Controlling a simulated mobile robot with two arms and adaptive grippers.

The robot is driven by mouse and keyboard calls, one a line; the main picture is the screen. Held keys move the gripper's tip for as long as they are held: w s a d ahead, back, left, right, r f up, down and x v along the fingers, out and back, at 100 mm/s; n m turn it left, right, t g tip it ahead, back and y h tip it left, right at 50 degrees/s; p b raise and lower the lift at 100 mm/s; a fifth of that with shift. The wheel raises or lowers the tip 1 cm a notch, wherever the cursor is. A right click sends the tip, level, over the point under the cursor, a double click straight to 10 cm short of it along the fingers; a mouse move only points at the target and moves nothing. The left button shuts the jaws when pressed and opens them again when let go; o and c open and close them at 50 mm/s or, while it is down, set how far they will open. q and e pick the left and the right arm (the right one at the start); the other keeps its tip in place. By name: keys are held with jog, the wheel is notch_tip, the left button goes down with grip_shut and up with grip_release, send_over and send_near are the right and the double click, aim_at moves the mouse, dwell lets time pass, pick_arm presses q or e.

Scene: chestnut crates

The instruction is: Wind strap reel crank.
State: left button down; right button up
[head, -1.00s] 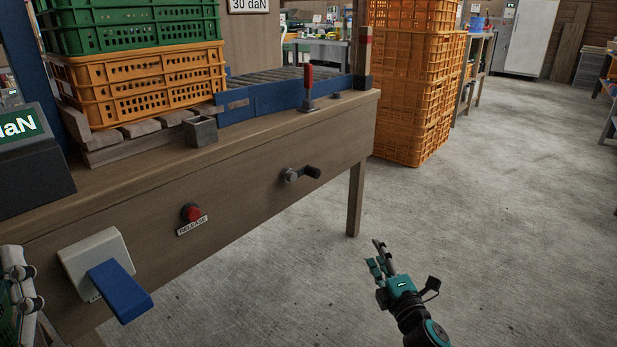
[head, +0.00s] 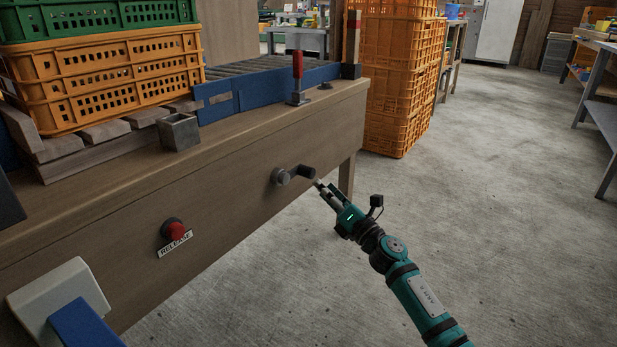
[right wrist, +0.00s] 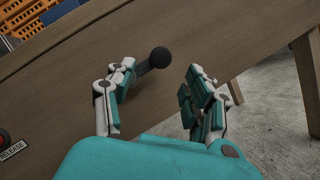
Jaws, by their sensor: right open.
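The strap reel crank (head: 293,175) sticks out from the front board of the wooden bench, a grey hub at the left with a dark grip at the right. My right gripper (head: 323,188) is just right of and below the dark grip, with its fingers pointing toward it. In the right wrist view my right gripper (right wrist: 162,75) is open and empty. The crank's dark round grip (right wrist: 159,57) shows ahead of the gap between the fingers, nearer the left finger, which partly hides the rest. I cannot tell whether a finger touches it. My left gripper is out of view.
A red release button (head: 174,229) sits on the bench front (head: 225,205) left of the crank. A pale box with a blue flap (head: 84,325) is at the lower left. Stacked orange crates (head: 398,95) stand behind the bench leg. The floor at the right is clear.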

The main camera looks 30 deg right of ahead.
aim_at(312, 176)
jog(key=b+x, duration=0.1)
jog(key=x, duration=0.6)
jog(key=shift+w, duration=0.25)
grip_shut()
